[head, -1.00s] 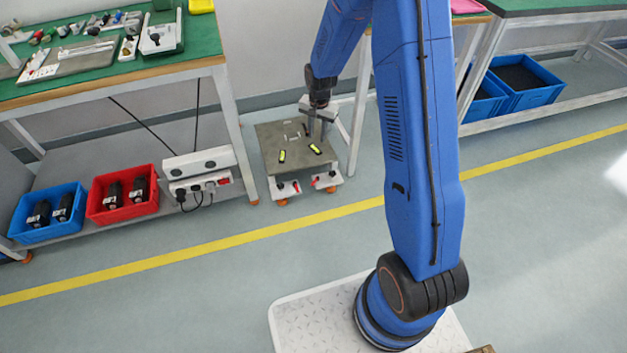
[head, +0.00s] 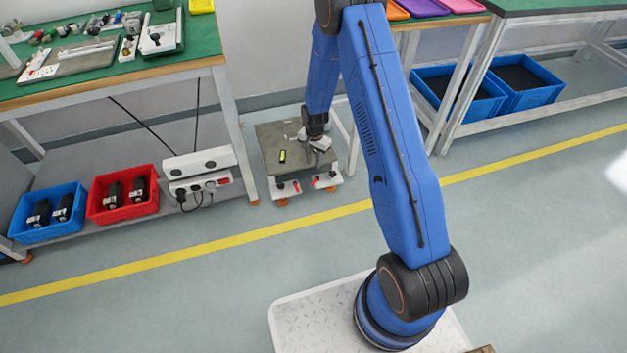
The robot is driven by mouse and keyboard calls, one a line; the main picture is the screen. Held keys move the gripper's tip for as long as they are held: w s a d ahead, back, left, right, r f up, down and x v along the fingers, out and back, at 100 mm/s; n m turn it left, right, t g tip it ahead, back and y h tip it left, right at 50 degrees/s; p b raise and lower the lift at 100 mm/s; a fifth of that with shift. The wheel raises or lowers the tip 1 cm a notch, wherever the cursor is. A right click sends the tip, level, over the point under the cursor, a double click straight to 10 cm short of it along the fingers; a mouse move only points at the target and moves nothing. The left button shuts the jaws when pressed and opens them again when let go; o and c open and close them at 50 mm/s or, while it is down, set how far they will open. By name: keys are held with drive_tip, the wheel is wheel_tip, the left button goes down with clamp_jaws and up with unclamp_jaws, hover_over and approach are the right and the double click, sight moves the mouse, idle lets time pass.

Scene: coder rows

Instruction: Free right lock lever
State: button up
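A low grey-topped cart (head: 268,141) stands on the floor between the benches. Two small red levers show at its white front edge: the left lever (head: 296,187) and the right lever (head: 315,182). One yellow-green marker (head: 282,156) shows on the cart top; a second one to its right is hidden behind my gripper. My gripper (head: 321,147) is over the right part of the cart top, behind and above the right lever. It is small here, and I cannot tell whether it is open, shut or touching the cart.
A green-topped bench (head: 160,55) is at left, with a red bin (head: 118,218), a blue bin (head: 45,235) and a white power unit (head: 198,162) on its lower shelf. Bench legs flank the cart. The floor in front, with its yellow line (head: 225,243), is clear.

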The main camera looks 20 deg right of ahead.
sight(315, 181)
wheel_tip(315, 181, down, 13)
idle(0.6)
clamp_jaws()
